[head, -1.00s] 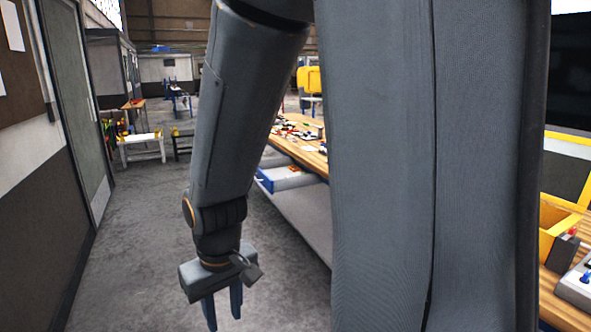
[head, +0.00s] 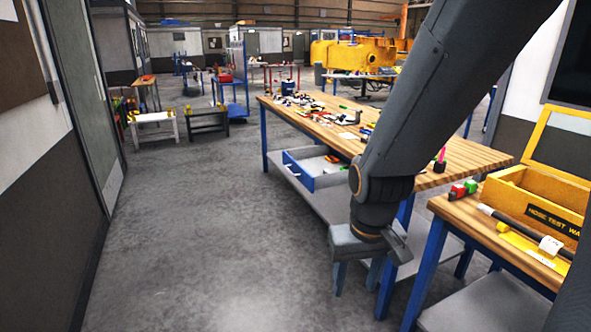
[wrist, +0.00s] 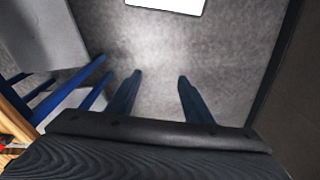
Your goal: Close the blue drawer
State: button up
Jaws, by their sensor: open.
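The blue drawer (head: 299,174) sticks out from under the long wooden workbench (head: 428,150) in the head view. It has a blue front and sides and a pale inside with a few small items. My gripper (head: 358,280) points down in front of the bench, nearer to me than the drawer and to its right in the picture. It is open and empty. In the wrist view the two fingers (wrist: 158,95) are apart above bare grey floor. The drawer cannot be made out in the wrist view.
Tools and small parts cover the bench top. A grey lower shelf (head: 318,200) runs below the drawer. A second bench with a yellow box (head: 535,200) stands at the right. Open floor (head: 200,230) lies to the left, bounded by a wall with a door (head: 82,90).

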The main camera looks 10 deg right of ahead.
aim_at(308, 165)
jog(key=u, duration=0.55)
jog(key=i, duration=0.85)
jog(key=z, duration=0.15)
